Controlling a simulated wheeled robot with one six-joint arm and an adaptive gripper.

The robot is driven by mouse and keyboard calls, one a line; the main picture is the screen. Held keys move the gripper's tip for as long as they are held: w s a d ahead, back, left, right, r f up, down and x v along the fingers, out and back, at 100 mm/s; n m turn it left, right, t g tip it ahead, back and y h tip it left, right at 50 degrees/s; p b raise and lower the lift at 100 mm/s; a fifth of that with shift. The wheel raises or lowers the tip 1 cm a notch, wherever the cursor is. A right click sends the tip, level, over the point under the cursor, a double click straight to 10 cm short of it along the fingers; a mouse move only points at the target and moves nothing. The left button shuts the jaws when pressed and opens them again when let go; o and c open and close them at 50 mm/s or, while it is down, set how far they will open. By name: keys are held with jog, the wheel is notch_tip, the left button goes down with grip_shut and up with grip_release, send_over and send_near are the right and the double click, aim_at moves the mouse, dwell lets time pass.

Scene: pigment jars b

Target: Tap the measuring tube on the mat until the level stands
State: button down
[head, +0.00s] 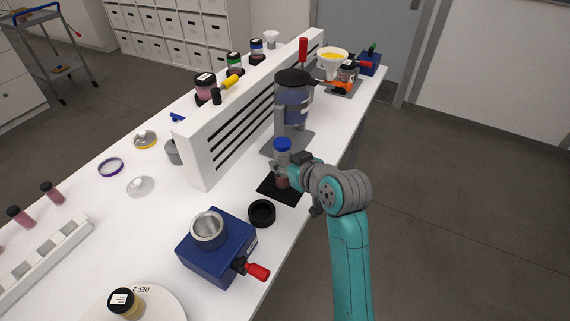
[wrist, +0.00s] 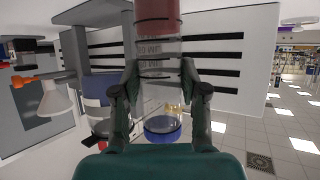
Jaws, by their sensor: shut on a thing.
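The measuring tube (head: 283,157) is clear with a blue cap and reddish powder in its lower part. It stands about upright over the black mat (head: 268,189). My gripper (head: 287,172) is shut on the tube below the cap, reaching in from the right. In the wrist view my gripper (wrist: 158,90) has a finger on each side of the tube (wrist: 158,50), whose powder shows at the top edge and blue cap at the bottom. I cannot tell whether the tube's base touches the mat. The powder's surface is too small to judge in the head view.
A black ring (head: 262,213) and a blue box (head: 215,252) with a metal cup and red handle stand in front of the mat. A dispenser with a dark lid (head: 293,90) stands behind it. A white slotted riser (head: 205,155) is to the left. The table edge is close right.

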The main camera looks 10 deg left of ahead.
jog(key=c, duration=0.9)
grip_release()
jog(key=shift+f, duration=0.6)
grip_shut()
jog(key=shift+r, duration=0.6)
